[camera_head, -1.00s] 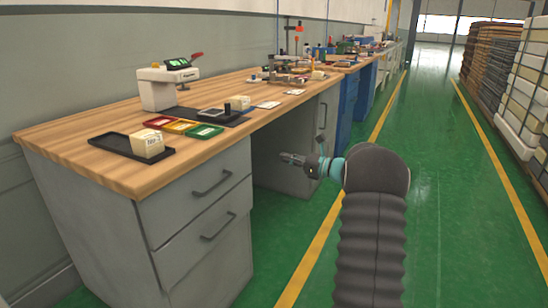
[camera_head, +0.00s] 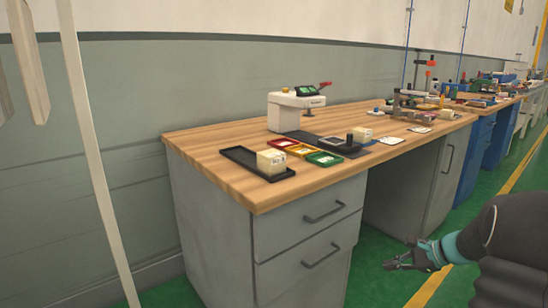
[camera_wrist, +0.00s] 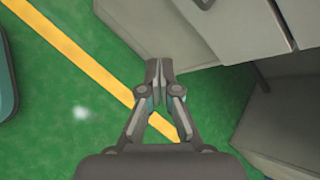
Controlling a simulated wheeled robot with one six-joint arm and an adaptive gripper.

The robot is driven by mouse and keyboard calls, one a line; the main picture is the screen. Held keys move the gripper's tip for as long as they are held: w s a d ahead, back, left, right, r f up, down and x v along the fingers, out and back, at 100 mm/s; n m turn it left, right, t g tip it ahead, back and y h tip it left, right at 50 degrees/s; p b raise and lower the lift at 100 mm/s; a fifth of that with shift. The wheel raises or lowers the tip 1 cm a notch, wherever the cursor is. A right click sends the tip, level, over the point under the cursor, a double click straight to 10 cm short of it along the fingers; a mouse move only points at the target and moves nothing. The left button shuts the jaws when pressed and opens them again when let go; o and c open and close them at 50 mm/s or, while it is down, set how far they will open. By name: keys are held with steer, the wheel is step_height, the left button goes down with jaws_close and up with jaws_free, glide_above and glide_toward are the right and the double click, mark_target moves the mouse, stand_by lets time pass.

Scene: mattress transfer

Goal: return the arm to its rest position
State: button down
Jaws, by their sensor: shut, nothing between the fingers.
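My gripper (camera_head: 392,264) shows at the lower right of the head view, at the end of my dark arm with a teal band. It is low in front of the workbench (camera_head: 215,154), beside the opening between its drawer units, and apart from it. In the wrist view my gripper (camera_wrist: 159,68) has its two fingers together with nothing between them. Green floor and a grey cabinet side lie beyond the fingertips.
On the bench stand a white device (camera_head: 292,108), a black tray (camera_head: 237,157) with a pale block (camera_head: 271,161), and red, yellow and green trays (camera_head: 324,158). Grey drawers (camera_head: 305,225) face the aisle. Green floor (camera_wrist: 50,135) with a yellow line is clear below my gripper.

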steer(key=s+a+r+n+h, duration=0.2)
steer(key=s+a+r+n, duration=0.2)
steer(key=s, duration=0.6)
steer(key=s+a+r+n+h, duration=0.3)
steer(key=s+a+n, duration=0.4)
steer(key=s, duration=0.3)
steer(key=s+a+r+n+h, duration=0.3)
steer(key=s+a+n, duration=0.3)
steer(key=s, duration=0.4)
steer(key=shift+s+a+r+n, duration=0.2)
steer(key=shift+s+r+n, duration=0.25)
steer(key=shift+r, duration=0.35)
steer(key=shift+w, duration=0.1)
